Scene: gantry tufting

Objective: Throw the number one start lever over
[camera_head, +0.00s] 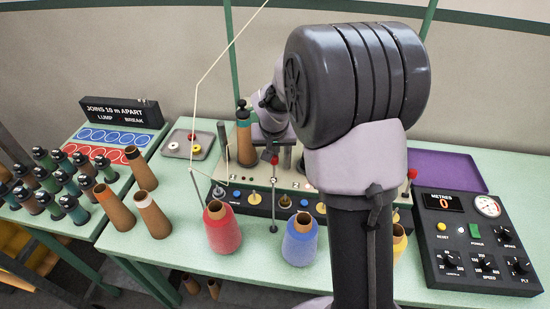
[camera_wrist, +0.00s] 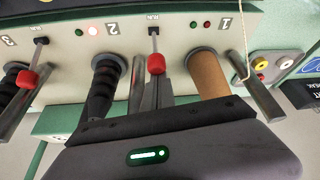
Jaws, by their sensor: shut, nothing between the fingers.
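The number two lever (camera_wrist: 29,79), also red-knobbed, is at left. In the head view my arm hides most of the machine, and my gripper (camera_head: 274,145) points down near a red knob.
A brown cone (camera_wrist: 209,75) stands close beside the lever. Red (camera_head: 222,230) and blue (camera_head: 300,240) yarn cones stand in front. The control box (camera_head: 475,243) at right reads 0 metres.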

